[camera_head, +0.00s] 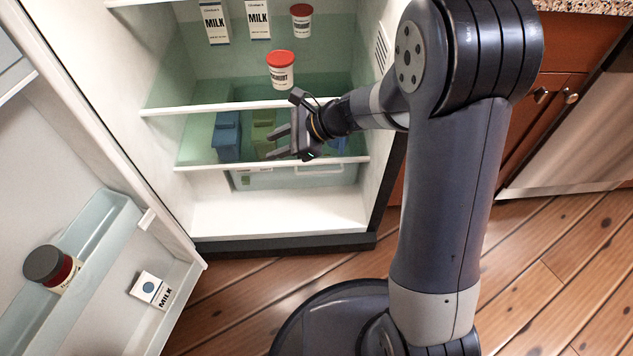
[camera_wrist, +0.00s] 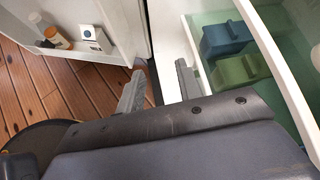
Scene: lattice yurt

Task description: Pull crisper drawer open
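The crisper drawer (camera_head: 290,182) is a translucent pale-green bin under the lowest shelf of the open fridge. A pale handle shows at its upper right front. It looks closed, or nearly so. My gripper (camera_head: 274,146) appears in front of the lower shelf, above the drawer's front, with its fingers pointing left. In the wrist view my gripper (camera_wrist: 159,82) is open, with a clear gap between its two grey fingers and nothing held. The right finger is close to a white edge there; contact cannot be told. My gripper and forearm hide part of the shelf.
A blue box (camera_head: 228,135) and a green box (camera_head: 263,130) sit behind the lower shelf's front edge. A yogurt tub (camera_head: 282,70) and milk cartons stand higher. The open fridge door (camera_head: 95,150) holds a jar (camera_head: 50,268) and a milk carton (camera_head: 150,290). Wooden floor lies in front.

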